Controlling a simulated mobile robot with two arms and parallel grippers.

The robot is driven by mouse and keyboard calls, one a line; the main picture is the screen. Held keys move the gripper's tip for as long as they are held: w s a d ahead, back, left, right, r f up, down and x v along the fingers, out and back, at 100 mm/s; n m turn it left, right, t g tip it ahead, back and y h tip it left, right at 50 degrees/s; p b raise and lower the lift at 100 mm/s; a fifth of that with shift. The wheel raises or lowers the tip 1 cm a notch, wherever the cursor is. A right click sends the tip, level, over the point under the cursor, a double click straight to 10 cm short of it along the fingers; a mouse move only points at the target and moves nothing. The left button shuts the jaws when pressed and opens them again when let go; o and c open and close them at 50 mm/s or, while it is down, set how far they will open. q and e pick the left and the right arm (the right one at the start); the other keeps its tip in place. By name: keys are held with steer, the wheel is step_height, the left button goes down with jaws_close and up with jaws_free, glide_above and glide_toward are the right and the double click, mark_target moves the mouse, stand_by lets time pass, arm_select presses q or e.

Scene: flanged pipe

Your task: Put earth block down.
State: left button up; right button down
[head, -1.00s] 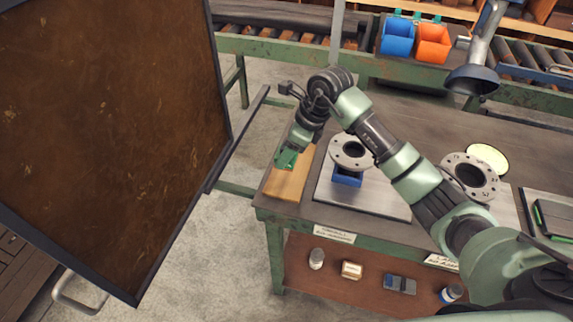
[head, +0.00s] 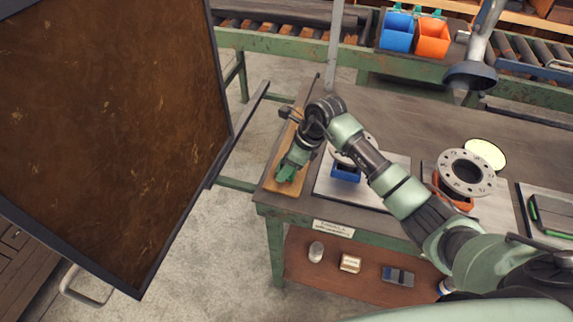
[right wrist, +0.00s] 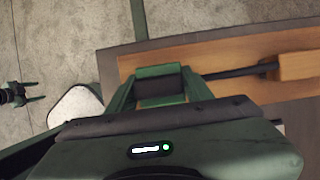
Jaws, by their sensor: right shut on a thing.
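My right gripper (head: 288,173) is low at the near end of the wooden board (head: 271,187), at the left end of the bench. In the right wrist view its two green fingers (right wrist: 160,92) are shut on a small dark block with a green edge, which I take as the earth block (right wrist: 160,86). The block is over the board (right wrist: 230,48); whether it touches the wood I cannot tell. In the head view the gripper hides the block. My left gripper (right wrist: 34,92) appears small at the left edge of the wrist view, its prongs apart and empty.
A black rod with a wooden grip (right wrist: 296,66) lies along the board. Right of the board are a metal plate (head: 330,190) with a blue support (head: 346,172) and a flange, then another flange (head: 466,172). A brown screen (head: 110,130) stands left, across a floor gap.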

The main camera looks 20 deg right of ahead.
steer(key=c, duration=0.6)
jaws_free()
steer(key=shift+r, duration=0.2)
steer(key=shift+d+r, duration=0.2)
steer(key=shift+r, duration=0.15)
steer(key=shift+s+b+v, duration=0.2)
steer(key=shift+b+v, duration=0.9)
steer(key=shift+v, duration=4.5)
steer(key=shift+f, duration=0.1)
